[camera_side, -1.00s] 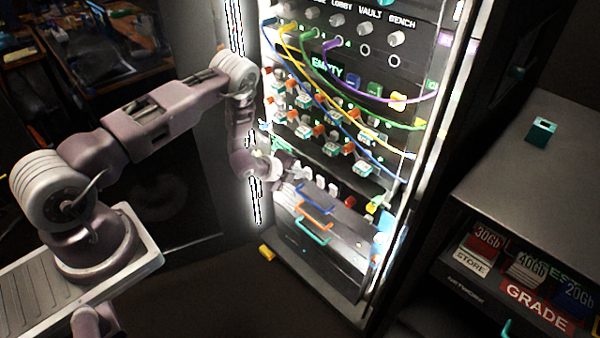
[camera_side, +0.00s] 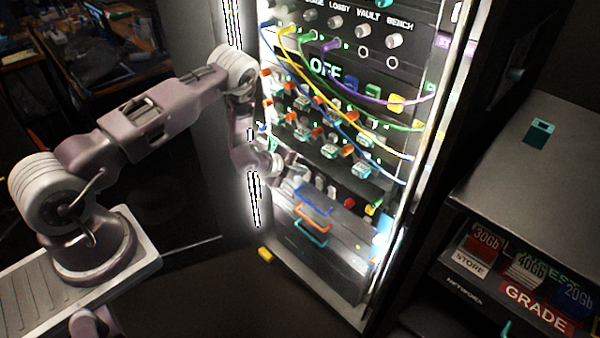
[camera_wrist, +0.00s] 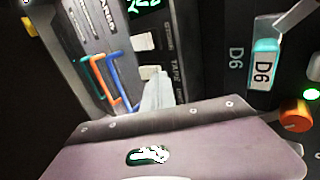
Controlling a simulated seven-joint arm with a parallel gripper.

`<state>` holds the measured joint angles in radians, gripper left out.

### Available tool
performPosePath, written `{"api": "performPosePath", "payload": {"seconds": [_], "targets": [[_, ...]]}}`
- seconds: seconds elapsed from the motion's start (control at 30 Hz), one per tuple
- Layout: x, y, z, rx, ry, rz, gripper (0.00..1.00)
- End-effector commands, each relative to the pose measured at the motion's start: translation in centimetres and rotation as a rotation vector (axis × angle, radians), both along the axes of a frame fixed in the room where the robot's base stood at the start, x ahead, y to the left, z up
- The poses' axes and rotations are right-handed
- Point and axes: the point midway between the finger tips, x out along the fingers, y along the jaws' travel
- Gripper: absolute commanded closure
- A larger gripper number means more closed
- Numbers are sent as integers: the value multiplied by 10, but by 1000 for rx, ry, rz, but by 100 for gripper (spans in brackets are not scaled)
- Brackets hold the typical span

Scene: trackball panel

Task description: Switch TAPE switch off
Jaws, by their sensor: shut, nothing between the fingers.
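The TAPE label (camera_wrist: 178,76) reads sideways on the dark panel in the wrist view. A pale rocker switch (camera_wrist: 149,72) sits beside it, partly hidden by my finger. Another pale switch (camera_wrist: 143,42) is above it in the picture. My gripper (camera_wrist: 157,92) is shut and empty, with its tip at or very near the lower switch; I cannot tell whether they touch. In the side view my gripper (camera_side: 290,176) is at the left end of the row of pale switches (camera_side: 320,182). Which way the TAPE switch is tipped is not clear.
Blue, orange and teal handles (camera_side: 313,200) stick out below the switch row. Coloured cables (camera_side: 350,120) hang across the rack above. A display reads OFF (camera_side: 325,67). In the wrist view a D6 module (camera_wrist: 264,66) and an orange knob (camera_wrist: 299,114) are at the right.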

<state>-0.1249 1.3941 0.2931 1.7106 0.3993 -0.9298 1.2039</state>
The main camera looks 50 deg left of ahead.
Motion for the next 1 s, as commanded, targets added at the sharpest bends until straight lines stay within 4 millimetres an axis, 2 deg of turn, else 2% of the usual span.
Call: {"api": "performPosePath", "payload": {"seconds": [0.37, 0.47, 0.6, 0.8, 1.0], "targets": [[-2, 0, 2, 0, 2, 0, 100], [-13, 0, 3, 0, 4, 1, 100], [-45, 0, 7, 0, 7, 2, 100], [-72, 0, 51, 0, 1, 3, 100], [-93, 0, 78, 0, 1, 2, 100]]}}
